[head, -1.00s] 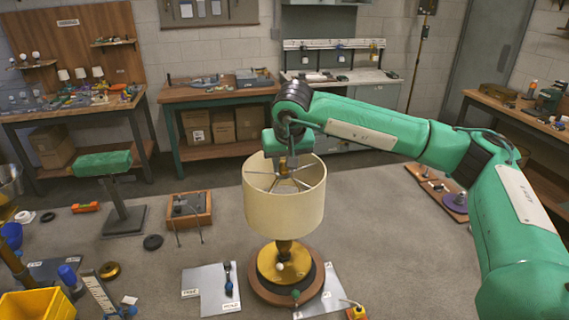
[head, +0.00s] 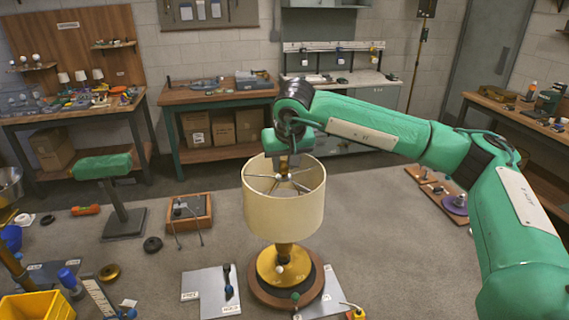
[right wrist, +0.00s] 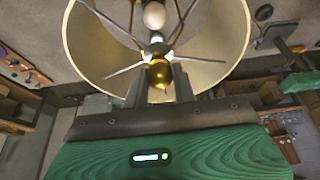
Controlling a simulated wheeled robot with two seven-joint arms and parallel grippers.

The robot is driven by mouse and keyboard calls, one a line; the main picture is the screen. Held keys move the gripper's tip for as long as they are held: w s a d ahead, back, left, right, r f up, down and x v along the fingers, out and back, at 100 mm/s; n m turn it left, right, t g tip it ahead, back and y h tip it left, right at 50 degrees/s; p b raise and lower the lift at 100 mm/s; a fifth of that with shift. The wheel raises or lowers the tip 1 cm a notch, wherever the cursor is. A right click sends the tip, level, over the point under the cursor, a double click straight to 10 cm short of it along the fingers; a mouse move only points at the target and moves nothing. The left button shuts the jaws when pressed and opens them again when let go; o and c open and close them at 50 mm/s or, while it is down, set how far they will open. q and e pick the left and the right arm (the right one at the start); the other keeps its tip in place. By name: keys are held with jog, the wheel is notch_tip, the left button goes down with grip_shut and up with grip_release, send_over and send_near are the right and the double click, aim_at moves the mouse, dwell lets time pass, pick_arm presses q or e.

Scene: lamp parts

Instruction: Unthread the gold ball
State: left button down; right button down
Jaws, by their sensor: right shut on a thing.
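The lamp's cream shade (head: 284,206) stands upright over a brass stem and round base (head: 285,270) in the head view. The gold ball (right wrist: 158,74) shows in the right wrist view at the hub where the shade's spokes meet, with a white bulb (right wrist: 154,16) beyond it. My right gripper (right wrist: 160,84) reaches down to the shade's top from above and is shut on the gold ball, a finger on each side. In the head view my right gripper (head: 287,164) hides the ball. My left gripper is out of view.
Grey plates (head: 211,291) lie beside the lamp base. A wooden tray (head: 189,211) and a green padded stand (head: 105,168) are to the left. A yellow bin (head: 38,306) is at the lower left. The surface right of the lamp is largely clear.

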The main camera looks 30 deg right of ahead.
aim_at(285, 163)
jog(key=shift+r, duration=0.3)
jog(key=shift+r+p, duration=0.4)
jog(key=shift+r, duration=0.4)
jog(key=shift+r+p, duration=1)
jog(key=shift+r, duration=1.05)
